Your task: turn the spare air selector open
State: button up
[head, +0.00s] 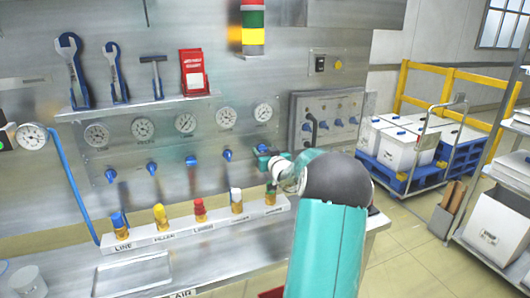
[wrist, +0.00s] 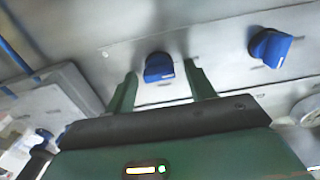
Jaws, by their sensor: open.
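Several blue selector knobs run in a row under the gauges on the steel panel in the head view. The rightmost blue knob (head: 262,148), at the spare end of the row, has my gripper (head: 272,161) right at it. In the wrist view this blue knob (wrist: 158,68) sits between the two green fingers of my gripper (wrist: 161,74), with gaps on both sides. The fingers are open and do not visibly touch it. The neighbouring blue knob (wrist: 270,47) is to the right in the wrist view. The exact setting of the knob is hard to read.
A labelled rail (head: 180,231) with several colour-capped fittings stands below the knobs. A grey box (head: 330,122) with more blue knobs is just right of my gripper. A shelf (head: 140,104) holds tools above the gauges (head: 186,122). A cart (head: 410,178) stands on the floor at right.

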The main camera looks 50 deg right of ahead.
jog(key=shift+c, duration=0.2)
jog(key=c, duration=0.9)
jog(key=shift+m, duration=0.4)
jog(key=m, duration=0.3)
jog(key=shift+s+m, duration=0.1)
jog(key=shift+m, duration=0.3)
jog(key=m, duration=0.4)
jog(key=shift+d+f, duration=0.1)
jog(key=m, duration=0.9)
jog(key=shift+s+d+f, duration=0.1)
jog(key=shift+f, duration=0.05)
jog(key=shift+m, duration=0.3)
